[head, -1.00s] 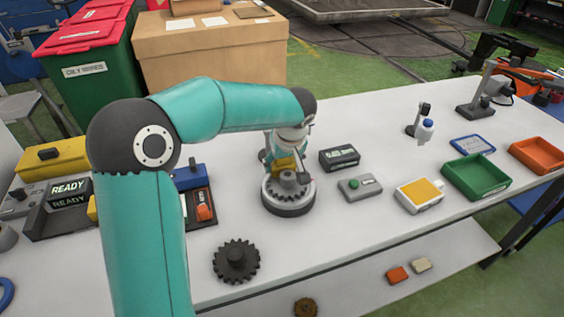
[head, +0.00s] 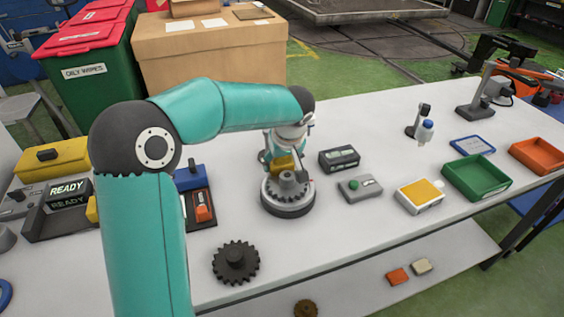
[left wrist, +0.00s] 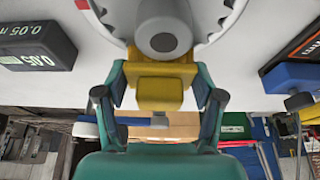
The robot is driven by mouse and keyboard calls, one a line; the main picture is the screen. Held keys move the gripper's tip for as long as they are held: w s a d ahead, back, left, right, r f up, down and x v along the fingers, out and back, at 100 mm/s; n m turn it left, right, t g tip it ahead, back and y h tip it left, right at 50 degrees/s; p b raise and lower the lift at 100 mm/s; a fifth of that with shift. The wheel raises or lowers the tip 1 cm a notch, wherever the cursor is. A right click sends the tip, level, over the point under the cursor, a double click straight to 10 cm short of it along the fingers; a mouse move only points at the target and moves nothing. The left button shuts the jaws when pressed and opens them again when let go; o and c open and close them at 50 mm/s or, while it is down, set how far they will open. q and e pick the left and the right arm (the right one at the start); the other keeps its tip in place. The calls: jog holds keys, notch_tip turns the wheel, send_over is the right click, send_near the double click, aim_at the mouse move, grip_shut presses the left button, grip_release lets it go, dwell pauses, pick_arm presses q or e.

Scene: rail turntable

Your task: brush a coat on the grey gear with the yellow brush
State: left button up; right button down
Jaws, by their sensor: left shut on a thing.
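The grey gear (head: 287,194) lies on a round turntable in the middle of the table, its hub pointing up. My left gripper (head: 284,150) is at the gear's far side, partly hidden by its own arm. It is shut on the yellow brush (head: 283,163). In the left wrist view my gripper's fingers (left wrist: 160,98) hold the brush's yellow body (left wrist: 160,82) from both sides. The gear's hub (left wrist: 163,30) shows just beyond the brush. Whether bristles touch the gear is hidden. My right gripper is not in view.
A dark toothed gear (head: 236,263) lies near the front edge. A green tray (head: 477,180) is farther right. Bare table lies between the dark gear and the pad.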

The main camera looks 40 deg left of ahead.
pick_arm(q)
jog(key=shift+s+d, duration=0.1)
jog(key=shift+d, duration=0.05)
jog(key=shift+s+d+b, duration=0.1)
jog(key=shift+d+b, duration=0.15)
jog(key=shift+b, duration=0.2)
jog(key=shift+w+a, duration=0.2)
jog(key=shift+a, duration=0.2)
dwell(0.5)
jog(key=shift+r, duration=0.1)
jog(key=shift+r+p, duration=2.3)
jog(key=shift+r, duration=1.15)
